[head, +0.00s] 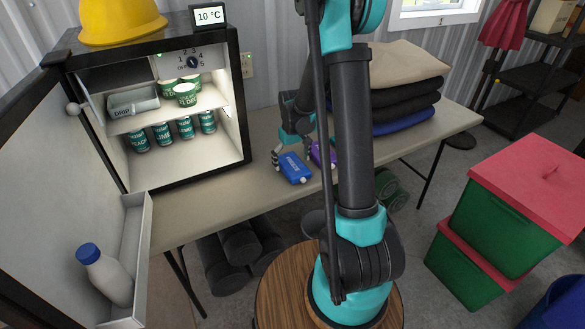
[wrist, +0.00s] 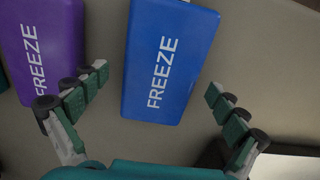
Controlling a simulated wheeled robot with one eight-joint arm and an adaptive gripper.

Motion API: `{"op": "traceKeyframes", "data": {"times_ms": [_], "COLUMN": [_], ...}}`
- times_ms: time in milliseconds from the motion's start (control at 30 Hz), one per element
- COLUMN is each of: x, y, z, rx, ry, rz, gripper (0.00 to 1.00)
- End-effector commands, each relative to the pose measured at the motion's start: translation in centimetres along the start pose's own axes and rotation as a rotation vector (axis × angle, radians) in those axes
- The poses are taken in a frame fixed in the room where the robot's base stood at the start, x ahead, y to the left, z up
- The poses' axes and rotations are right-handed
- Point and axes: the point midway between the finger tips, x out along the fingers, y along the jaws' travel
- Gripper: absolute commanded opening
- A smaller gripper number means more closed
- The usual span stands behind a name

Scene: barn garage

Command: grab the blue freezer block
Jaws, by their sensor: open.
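In the wrist view the blue block (wrist: 170,60), with white FREEZE lettering, lies between and ahead of my fingers. My gripper (wrist: 157,83) is open and empty. Its left finger shows over the gap between the blue block and a purple freezer block (wrist: 42,45); its right finger is clear of the blue block's right side. In the head view my gripper (head: 298,149) is low over the table at the blocks, and the purple block (head: 320,154) is partly hidden by my arm.
The open small fridge (head: 240,110) stands at the left of the table (head: 205,210), holding cans, tubs and a grey tray. Folded cloths (head: 405,85) are stacked at the right. Green crates with red lids (head: 530,180) stand on the floor at right.

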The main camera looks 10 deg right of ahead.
Motion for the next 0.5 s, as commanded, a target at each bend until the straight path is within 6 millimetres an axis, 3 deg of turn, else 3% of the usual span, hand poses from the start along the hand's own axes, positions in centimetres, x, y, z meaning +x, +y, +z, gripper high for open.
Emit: {"op": "traceKeyframes", "data": {"times_ms": [100, 500], "x": [-0.02, -0.04], "y": [0.0, 0.0], "z": [0.0, 0.0], "rx": [0.0, 0.0], "ry": [0.0, 0.0], "rz": [0.0, 0.0], "gripper": [0.97, 0.48]}}
